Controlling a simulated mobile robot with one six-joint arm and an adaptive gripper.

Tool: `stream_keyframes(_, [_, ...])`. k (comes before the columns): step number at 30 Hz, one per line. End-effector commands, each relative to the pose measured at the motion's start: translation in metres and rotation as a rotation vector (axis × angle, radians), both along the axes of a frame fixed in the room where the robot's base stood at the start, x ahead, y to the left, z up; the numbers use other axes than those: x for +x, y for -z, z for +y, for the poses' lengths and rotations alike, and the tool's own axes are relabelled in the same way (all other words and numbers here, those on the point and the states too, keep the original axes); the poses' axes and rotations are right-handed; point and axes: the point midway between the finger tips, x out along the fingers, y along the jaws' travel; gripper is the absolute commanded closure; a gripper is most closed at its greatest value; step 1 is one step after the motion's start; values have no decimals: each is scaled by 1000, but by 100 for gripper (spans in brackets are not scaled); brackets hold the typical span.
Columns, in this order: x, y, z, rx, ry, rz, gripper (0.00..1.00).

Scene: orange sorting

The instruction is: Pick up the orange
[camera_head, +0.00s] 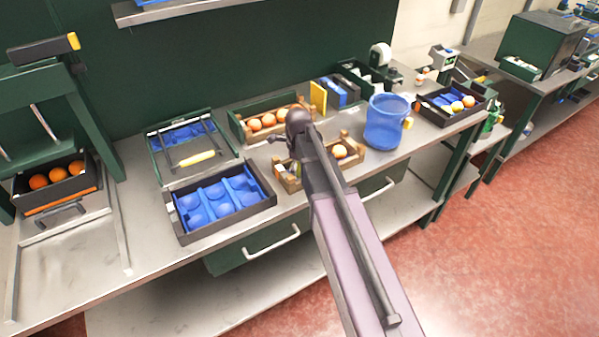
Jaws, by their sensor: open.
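Several oranges (268,120) lie in a wooden crate (238,128) at the back middle of the bench. An orange (340,151) shows in a smaller wooden crate (357,161) in front, partly hidden by my arm. Several more oranges (57,174) sit in a dark box at the far left, and a few orange and yellow fruits (468,101) sit in a black tray at the right. My gripper (279,151) is open, just left of the arm's end, above the left part of the smaller crate. My arm and wrist hide much of that crate.
A black tray with blue moulded cups (218,200) stands left of my gripper, with a green-framed tray (160,145) behind it. A blue bucket (385,122) stands close to the right of the smaller crate.

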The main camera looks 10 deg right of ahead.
Motion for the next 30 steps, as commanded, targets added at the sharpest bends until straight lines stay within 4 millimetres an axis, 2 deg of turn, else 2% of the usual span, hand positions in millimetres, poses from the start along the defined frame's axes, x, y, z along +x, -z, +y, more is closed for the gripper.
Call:
stream_keyframes(17, [0,0,0,0,0,0,0])
stream_keyframes(20, [0,0,0,0,0,0,24])
stream_keyframes(24, [0,0,0,0,1,0,65])
stream_keyframes(25, [0,0,0,0,1,0,72])
stream_keyframes(30, [0,0,-1,0,1,0,73])
